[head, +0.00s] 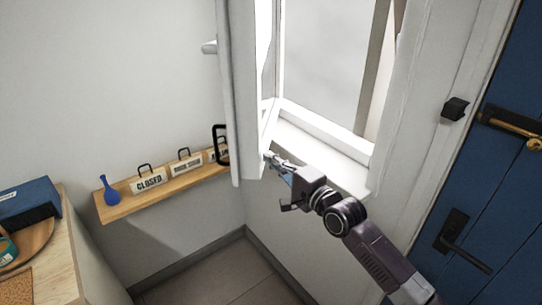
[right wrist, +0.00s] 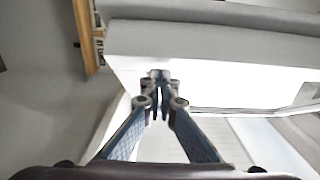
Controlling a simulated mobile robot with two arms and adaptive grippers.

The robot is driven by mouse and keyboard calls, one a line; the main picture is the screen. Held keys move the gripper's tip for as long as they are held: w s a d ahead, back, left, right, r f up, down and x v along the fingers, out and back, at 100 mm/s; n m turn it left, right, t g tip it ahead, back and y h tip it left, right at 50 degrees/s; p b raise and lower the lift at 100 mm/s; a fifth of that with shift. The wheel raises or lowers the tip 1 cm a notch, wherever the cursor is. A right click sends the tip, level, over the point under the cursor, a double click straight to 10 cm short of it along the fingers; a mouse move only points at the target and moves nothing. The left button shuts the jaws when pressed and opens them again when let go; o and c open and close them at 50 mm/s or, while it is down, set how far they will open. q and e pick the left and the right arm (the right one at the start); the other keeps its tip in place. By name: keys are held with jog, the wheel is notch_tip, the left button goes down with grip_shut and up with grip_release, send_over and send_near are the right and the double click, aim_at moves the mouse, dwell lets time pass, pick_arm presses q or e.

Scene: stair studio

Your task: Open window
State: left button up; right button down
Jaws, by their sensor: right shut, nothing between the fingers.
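The white window sash (head: 243,95) stands swung inward on the left side of the window opening. A white handle (head: 209,47) sticks out from its left face. The white window frame (head: 395,95) surrounds the opening on the right, with the sill (head: 320,155) below. My right gripper (head: 271,160) is at the lower edge of the sash, on its opening side. Its fingers are shut and empty; they also show in the right wrist view (right wrist: 160,95) in front of a white surface. I cannot tell whether they touch the sash. My left gripper is not in view.
A wooden wall shelf (head: 165,190) behind the sash holds a blue vase (head: 111,190) and several small signs (head: 148,181). A black loop (head: 219,145) shows beside the sash. A blue door (head: 490,195) is at the right; a wooden counter (head: 70,255) is at lower left.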

aim_at(252, 160)
dwell(0.3)
jog(key=a, duration=0.2)
jog(key=a+p, duration=0.1)
jog(key=a, duration=0.2)
jog(key=shift+w+a+r+p, duration=0.1)
jog(key=shift+w+a+p, duration=0.1)
jog(key=shift+a+p, duration=0.1)
jog(key=w+a, duration=0.1)
jog(key=a, duration=0.6)
jog(key=shift+a, duration=0.35)
jog(key=shift+d, duration=0.15)
